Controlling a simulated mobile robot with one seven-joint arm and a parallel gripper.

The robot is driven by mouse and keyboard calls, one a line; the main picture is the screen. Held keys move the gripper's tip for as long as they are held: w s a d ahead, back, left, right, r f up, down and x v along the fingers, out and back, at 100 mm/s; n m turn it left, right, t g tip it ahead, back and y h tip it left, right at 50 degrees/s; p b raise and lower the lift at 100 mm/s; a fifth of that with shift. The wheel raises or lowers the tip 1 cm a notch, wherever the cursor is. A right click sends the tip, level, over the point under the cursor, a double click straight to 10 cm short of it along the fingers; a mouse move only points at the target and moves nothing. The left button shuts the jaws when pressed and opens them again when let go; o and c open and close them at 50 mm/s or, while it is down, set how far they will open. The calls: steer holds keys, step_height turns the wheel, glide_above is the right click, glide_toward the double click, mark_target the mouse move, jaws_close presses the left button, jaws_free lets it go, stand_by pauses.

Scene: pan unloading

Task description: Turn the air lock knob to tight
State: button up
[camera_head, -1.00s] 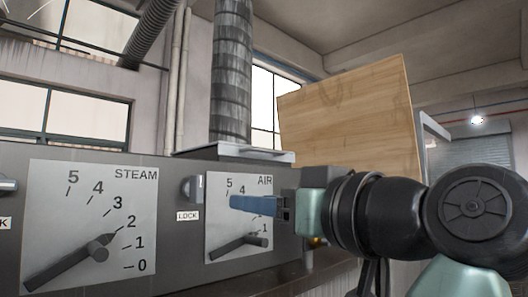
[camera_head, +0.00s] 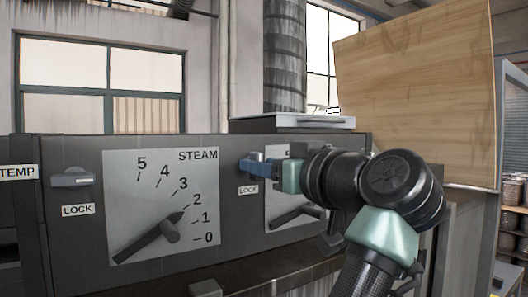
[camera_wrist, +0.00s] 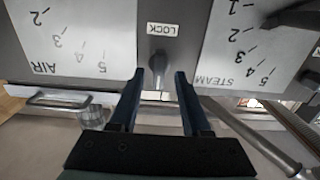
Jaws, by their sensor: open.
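The air lock knob (camera_wrist: 158,65) is a small dark grey knob between the AIR and STEAM dials, beside its LOCK label (camera_wrist: 162,29) in the upside-down wrist view. Its grip lies roughly in line with the picture's vertical. My gripper (camera_wrist: 159,75) is open, its two blue fingers on either side of the line to the knob. The fingertips are near the knob; I cannot tell whether they touch it. In the head view my gripper (camera_head: 247,164) hides most of the knob, just above the LOCK label (camera_head: 248,190).
The STEAM dial (camera_head: 150,190) with its long pointer is left of my gripper, and another lock knob (camera_head: 72,178) lies farther left. The AIR dial (camera_head: 283,205) is partly behind my arm. A metal ledge (camera_head: 290,122) and wooden board (camera_head: 415,90) are above and behind.

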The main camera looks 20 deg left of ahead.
steer(key=shift+w+a, duration=0.1)
steer(key=shift+w, duration=0.1)
jaws_close()
steer(key=shift+m, duration=0.3)
steer(key=shift+w+f+m+p, duration=0.15)
steer(key=shift+m+p, duration=0.15)
steer(key=shift+m, duration=4)
steer(key=shift+f+m+p, duration=0.1)
steer(key=shift+m+p, duration=0.2)
steer(key=shift+m, duration=4)
